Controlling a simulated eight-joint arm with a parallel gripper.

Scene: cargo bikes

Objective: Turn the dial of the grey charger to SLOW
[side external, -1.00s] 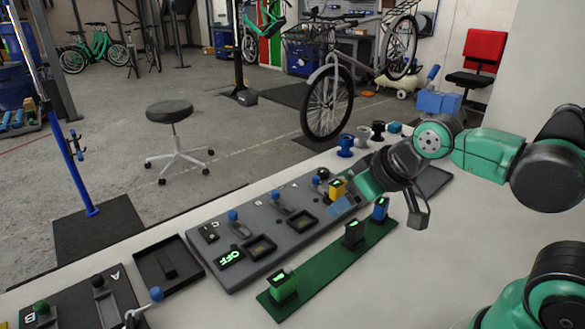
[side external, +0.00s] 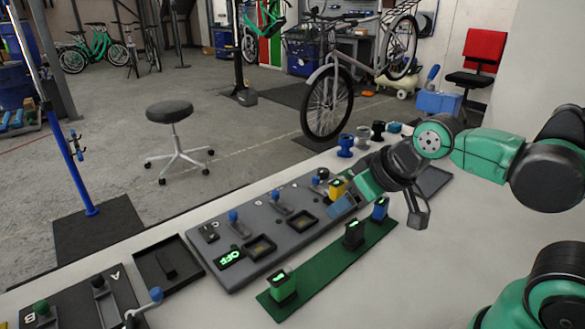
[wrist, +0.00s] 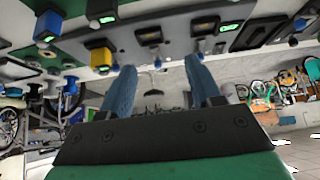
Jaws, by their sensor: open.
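The grey charger (side external: 262,232) is a long grey panel with blue-knobbed levers, dark recessed slots and a lit green OFF display (side external: 229,258). A small dark block with a pale mark (side external: 209,232) sits at its left end; I cannot tell whether this is the dial. My gripper (side external: 346,203) is over the charger's right end, close to a yellow battery (side external: 338,188). In the wrist view my gripper's two blue fingers (wrist: 163,85) are apart with nothing between them, and the grey panel (wrist: 175,40) spans the top. No SLOW label is readable.
A green strip (side external: 318,268) holds a green battery (side external: 282,286), a black one (side external: 353,233) and a blue one (side external: 380,208). A black tray (side external: 166,265) and a dark lever panel (side external: 85,300) lie left. The white tabletop in front is clear.

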